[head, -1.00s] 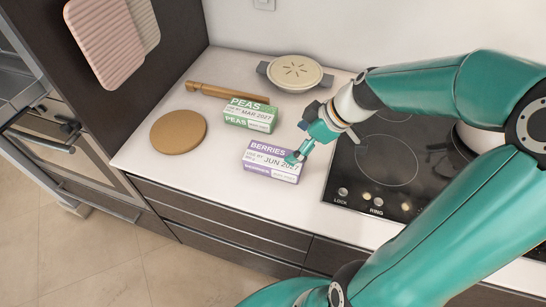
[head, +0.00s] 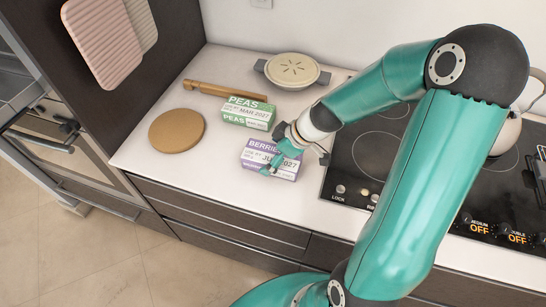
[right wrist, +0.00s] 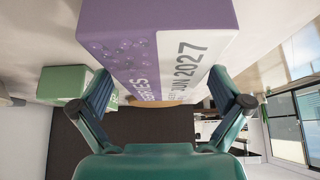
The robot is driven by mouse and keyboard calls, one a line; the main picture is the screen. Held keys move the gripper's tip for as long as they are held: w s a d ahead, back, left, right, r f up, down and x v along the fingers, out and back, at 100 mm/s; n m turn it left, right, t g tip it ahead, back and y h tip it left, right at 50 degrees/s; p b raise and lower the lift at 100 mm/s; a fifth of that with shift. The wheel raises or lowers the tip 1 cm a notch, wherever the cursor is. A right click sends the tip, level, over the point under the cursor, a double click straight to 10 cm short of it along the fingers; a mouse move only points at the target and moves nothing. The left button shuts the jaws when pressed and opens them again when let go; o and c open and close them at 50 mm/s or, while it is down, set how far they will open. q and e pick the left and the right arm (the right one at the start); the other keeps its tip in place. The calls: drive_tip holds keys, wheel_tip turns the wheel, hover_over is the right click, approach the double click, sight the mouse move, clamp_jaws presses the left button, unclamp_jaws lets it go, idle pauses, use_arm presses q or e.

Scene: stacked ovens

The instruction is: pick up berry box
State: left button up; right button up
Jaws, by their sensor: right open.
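The berry box (head: 252,159), purple and white with "BERRIES" and "JUN 2027" on it, lies on the white counter left of the cooktop. My right gripper (head: 292,163) is over the box and partly covers it. In the right wrist view the berry box (right wrist: 150,45) fills the upper middle, its near end reaching between the two open fingers (right wrist: 163,88). I cannot tell whether either finger touches it. My left gripper is not in view.
A green peas box (head: 247,112) lies just behind the berry box. A round wooden board (head: 176,130), a rolling pin (head: 226,92) and a lidded dish (head: 292,71) are on the counter. The black cooktop (head: 372,155) is to the right.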

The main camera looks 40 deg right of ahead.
drive_tip(key=c, duration=1.5)
